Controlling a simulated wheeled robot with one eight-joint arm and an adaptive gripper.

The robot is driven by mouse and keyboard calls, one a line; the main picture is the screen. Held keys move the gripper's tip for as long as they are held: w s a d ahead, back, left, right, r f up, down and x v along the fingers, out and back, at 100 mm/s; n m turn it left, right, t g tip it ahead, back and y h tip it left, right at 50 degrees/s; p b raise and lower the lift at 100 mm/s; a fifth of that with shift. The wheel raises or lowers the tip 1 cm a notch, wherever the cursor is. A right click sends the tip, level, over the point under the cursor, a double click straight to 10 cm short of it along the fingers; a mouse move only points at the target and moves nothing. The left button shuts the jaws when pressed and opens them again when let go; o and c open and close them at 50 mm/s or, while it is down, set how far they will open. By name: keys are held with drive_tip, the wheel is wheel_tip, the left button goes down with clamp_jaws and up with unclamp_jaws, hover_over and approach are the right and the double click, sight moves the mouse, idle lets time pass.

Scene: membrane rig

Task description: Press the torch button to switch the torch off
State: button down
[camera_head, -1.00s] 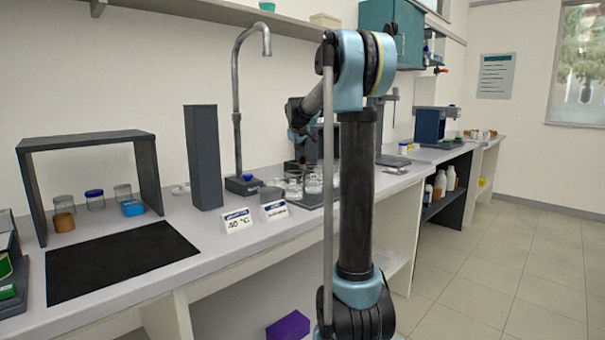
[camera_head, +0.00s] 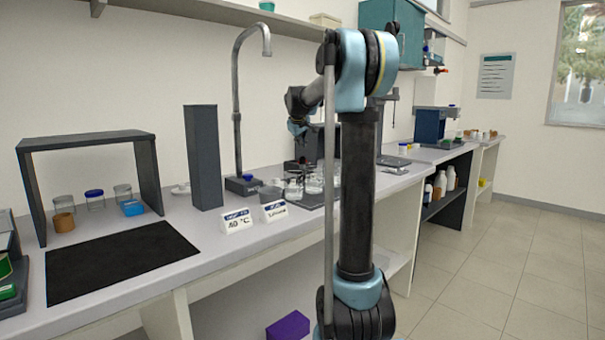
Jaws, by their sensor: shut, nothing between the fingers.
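My gripper (camera_head: 302,142) is small and dark at the end of my bent arm, over the back bench near the glassware. It is shut with nothing in it, and its tips hang above the dishes. I cannot pick out a torch or its button for certain. A tall grey bent pipe (camera_head: 237,115) stands on a dark base (camera_head: 243,186) with a small blue part on top, to the left of my gripper. My own arm covers part of the bench behind it.
Clear glassware (camera_head: 294,188) stands below my gripper. A dark upright block (camera_head: 203,158), two small label cards (camera_head: 237,221) and a black mat (camera_head: 115,262) are to the left. A dark frame (camera_head: 150,172) stands over jars. The floor at right is clear.

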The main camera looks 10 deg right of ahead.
drive_tip(key=shift+r, duration=2.1)
